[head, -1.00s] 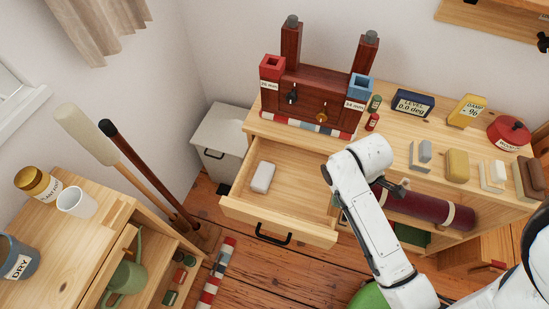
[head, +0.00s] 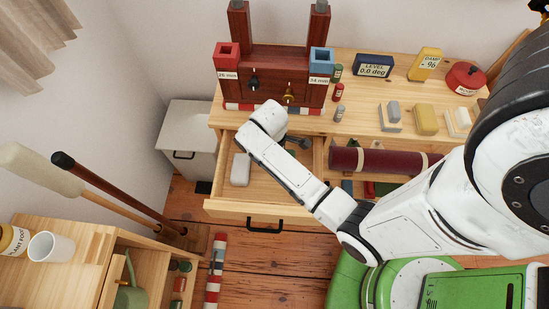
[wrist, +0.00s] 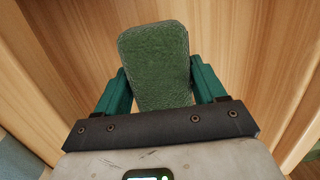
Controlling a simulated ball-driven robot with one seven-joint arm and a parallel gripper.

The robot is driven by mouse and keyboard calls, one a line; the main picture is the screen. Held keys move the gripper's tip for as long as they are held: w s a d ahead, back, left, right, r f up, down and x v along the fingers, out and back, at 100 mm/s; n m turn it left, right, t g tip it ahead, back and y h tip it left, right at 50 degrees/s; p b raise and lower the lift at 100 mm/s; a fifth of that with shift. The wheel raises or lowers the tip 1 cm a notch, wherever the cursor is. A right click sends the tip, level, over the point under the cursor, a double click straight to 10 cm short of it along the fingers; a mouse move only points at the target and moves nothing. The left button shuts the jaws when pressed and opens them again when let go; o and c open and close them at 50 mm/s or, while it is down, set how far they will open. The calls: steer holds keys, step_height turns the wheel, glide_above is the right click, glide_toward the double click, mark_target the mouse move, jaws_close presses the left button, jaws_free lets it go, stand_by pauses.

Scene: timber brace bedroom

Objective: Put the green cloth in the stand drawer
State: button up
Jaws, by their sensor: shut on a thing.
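The green cloth (wrist: 154,62) is a small, rough-textured folded pad between the two teal fingers of my gripper (wrist: 160,92), which is shut on it. Pale wood surrounds it in the wrist view. The stand drawer (head: 262,211) is pulled open, with a black handle on its front. In the head view my gripper (head: 297,141) is over the right part of the open drawer, partly behind my arm, and the cloth is hidden there. I cannot tell how high the cloth is above the drawer floor.
A white block (head: 240,170) lies in the drawer's left part. The stand top (head: 359,120) holds a dark red rack (head: 266,67), a level box (head: 373,65) and several small blocks. A maroon roll (head: 384,160) lies right of the drawer. A grey bin (head: 190,140) stands left.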

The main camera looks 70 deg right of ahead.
steer(key=shift+w+f, duration=0.4)
steer(key=shift+f, duration=0.15)
steer(key=shift+w+f, duration=0.15)
steer(key=shift+f, duration=0.75)
steer(key=shift+w+f, duration=0.1)
steer(key=shift+f, duration=0.8)
steer(key=shift+f, duration=0.1)
steer(key=o, duration=1.2)
